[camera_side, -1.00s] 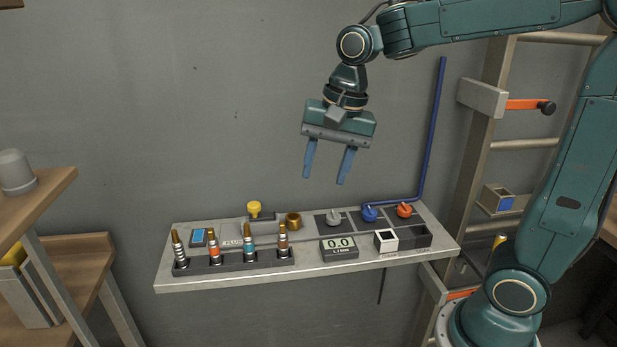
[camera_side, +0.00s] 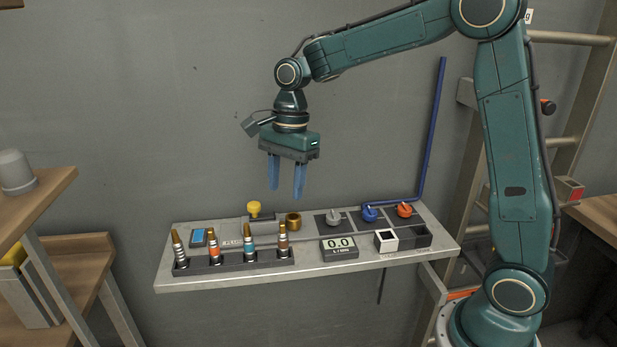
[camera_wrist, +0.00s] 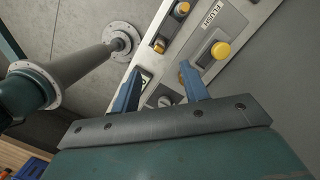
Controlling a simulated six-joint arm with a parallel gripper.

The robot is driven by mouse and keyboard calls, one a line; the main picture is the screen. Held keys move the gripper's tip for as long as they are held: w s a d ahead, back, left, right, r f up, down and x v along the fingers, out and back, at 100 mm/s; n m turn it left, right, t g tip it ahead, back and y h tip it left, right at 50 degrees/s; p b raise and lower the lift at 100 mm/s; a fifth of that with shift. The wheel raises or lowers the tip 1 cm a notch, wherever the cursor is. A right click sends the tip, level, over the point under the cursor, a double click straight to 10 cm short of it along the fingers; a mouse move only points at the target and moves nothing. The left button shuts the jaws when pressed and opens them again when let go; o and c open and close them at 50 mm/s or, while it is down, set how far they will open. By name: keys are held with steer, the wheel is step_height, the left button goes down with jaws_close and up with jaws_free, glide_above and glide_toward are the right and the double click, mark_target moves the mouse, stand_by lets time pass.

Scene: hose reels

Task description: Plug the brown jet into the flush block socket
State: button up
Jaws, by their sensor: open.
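The brown jet (camera_side: 283,240) stands upright at the right end of the dark rack (camera_side: 235,264), its brass tip up. In the wrist view the end jet (camera_wrist: 160,45) shows at the rack's near end. The flush block (camera_side: 262,217) is a grey block with a yellow knob (camera_side: 254,208); it also shows in the wrist view (camera_wrist: 204,50) beside the FLUSH label. A brass cup (camera_side: 293,221) sits right of it; I cannot tell whether this is the socket. My gripper (camera_side: 285,194) is open and empty, pointing down above the shelf, higher than the jets.
Other jets with white, orange and teal bands share the rack. A display (camera_side: 339,248), a white open box (camera_side: 386,240) and grey, blue (camera_side: 369,213) and orange (camera_side: 404,209) knobs stand to the right. A blue pipe (camera_side: 431,130) rises behind. Space above the shelf is clear.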

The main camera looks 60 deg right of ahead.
mark_target(283, 222)
steer(key=f, duration=0.5)
steer(key=a+f, duration=0.1)
steer(key=f, duration=0.2)
steer(key=shift+a, duration=0.1)
steer(key=shift+f, duration=0.1)
steer(key=shift+a+f, duration=0.25)
steer(key=shift+f, duration=1.05)
steer(key=shift+a+f, duration=0.2)
steer(key=shift+f, duration=1.05)
jaws_close()
steer(key=shift+r, duration=0.2)
step_height(283, 222, up, 20)
steer(key=shift+f, duration=0.15)
